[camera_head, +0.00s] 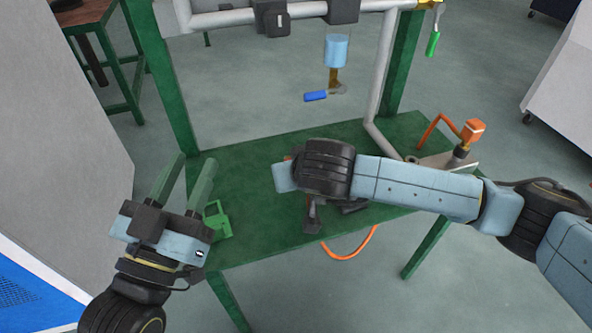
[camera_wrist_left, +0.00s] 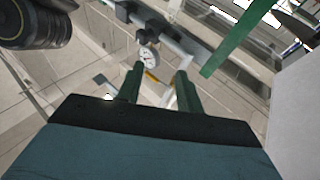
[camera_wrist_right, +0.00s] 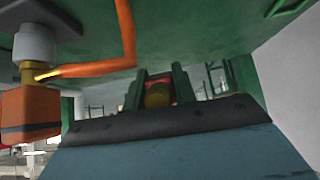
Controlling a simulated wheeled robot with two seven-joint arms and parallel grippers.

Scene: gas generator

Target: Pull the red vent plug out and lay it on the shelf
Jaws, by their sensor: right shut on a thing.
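In the right wrist view my right gripper (camera_wrist_right: 160,88) is shut, with a rounded red and yellow-brown piece between its green fingers. This looks like the red vent plug (camera_wrist_right: 158,95); most of it is hidden by the fingers. My left gripper (camera_head: 185,179) is open and empty near the shelf's left edge. It also shows open in the left wrist view (camera_wrist_left: 158,88), with nothing between its fingers.
A green piece (camera_head: 217,220) lies on the shelf beside my left gripper. An orange-capped fitting (camera_head: 472,131) with an orange line stands at the right. A light-blue cylinder (camera_head: 336,50) and blue-handled valve (camera_head: 316,96) hang behind. The shelf's left and front parts are mostly bare.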

